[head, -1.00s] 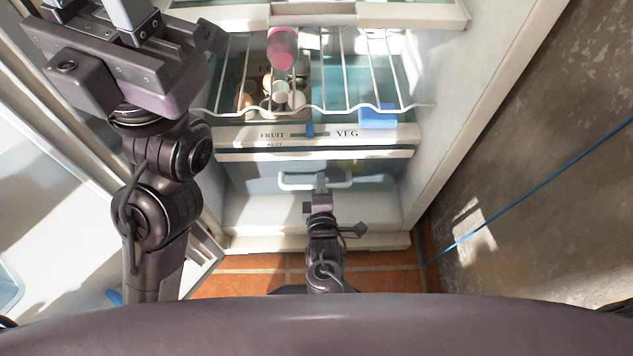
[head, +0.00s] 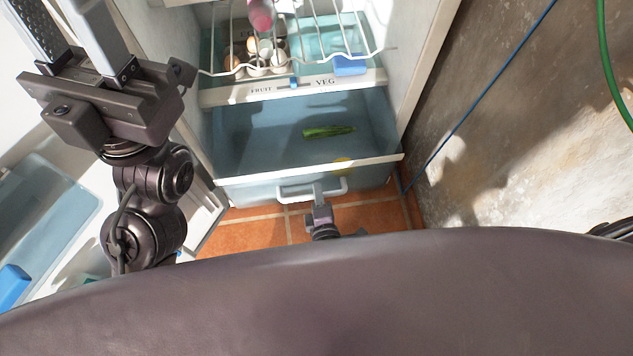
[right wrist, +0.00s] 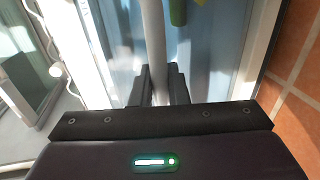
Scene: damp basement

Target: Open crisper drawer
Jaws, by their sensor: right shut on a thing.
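The crisper drawer (head: 250,176) is pulled well out of the fridge in the head view, its white front rim towards me. My right gripper (head: 318,194) is shut on the white drawer handle (head: 295,191). In the right wrist view the handle bar (right wrist: 154,50) runs between the two fingers of the right gripper (right wrist: 159,80). My left gripper (head: 62,25) is raised at the upper left, its two fingers apart and nothing seen between them, clear of the drawer.
A wire shelf (head: 355,52) with eggs (head: 268,55), a pink item (head: 261,14) and a blue box (head: 350,65) is above the drawer. The open fridge door with bins (head: 45,205) is at left. A rough wall (head: 520,150) stands at right.

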